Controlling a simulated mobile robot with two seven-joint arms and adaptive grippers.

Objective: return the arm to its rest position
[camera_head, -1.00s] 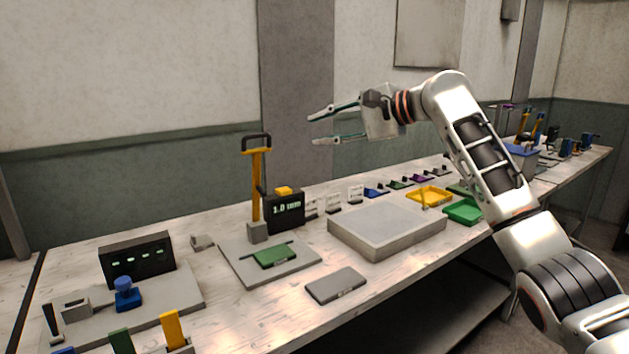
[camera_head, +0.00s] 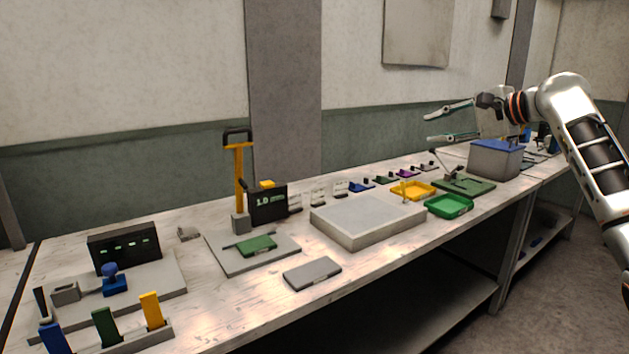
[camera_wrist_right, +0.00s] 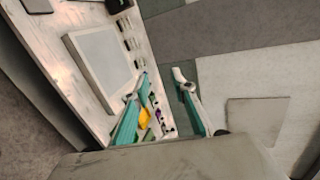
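My right gripper (camera_head: 450,124) is raised above the far right part of the bench in the head view, with its fingers pointing left. Its two fingers are spread apart with nothing between them. In the right wrist view the open fingers (camera_wrist_right: 160,82) also show, with bench and wall behind them. My right arm comes in from the right edge of the head view. My left gripper is in neither view.
The long bench (camera_head: 225,305) holds a grey slab (camera_head: 365,219), a yellow-handled press (camera_head: 239,180), a green tray (camera_head: 449,206), a yellow tray (camera_head: 412,191) and a blue-lidded grey box (camera_head: 496,160). The box stands below the right gripper. Air above the bench's left and middle is clear.

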